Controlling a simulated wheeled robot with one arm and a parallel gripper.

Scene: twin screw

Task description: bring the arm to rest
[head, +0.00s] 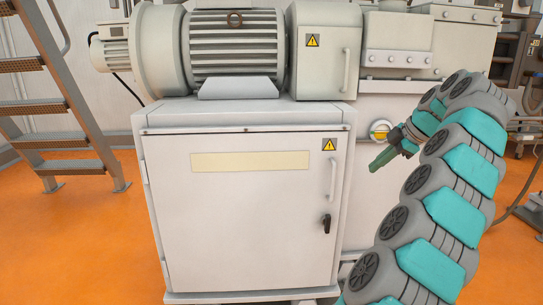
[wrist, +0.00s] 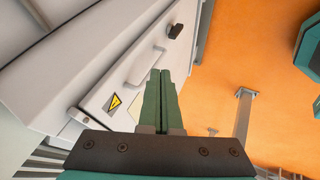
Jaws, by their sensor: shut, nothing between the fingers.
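My gripper (head: 377,163) is in the head view at the right of the white cabinet, at the end of my teal and grey arm. In the wrist view its green fingers (wrist: 160,88) are pressed together, with nothing between them. In the head view the fingers point down and to the left, in front of the machine body beside the cabinet. They appear apart from the cabinet, though the exact gap cannot be told.
The white cabinet (head: 240,220) has a door handle (head: 333,180) and a black latch (head: 326,223). A large motor (head: 235,50) sits above it. Metal stairs (head: 60,90) stand at the left. The orange floor (head: 75,245) is open at the front left.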

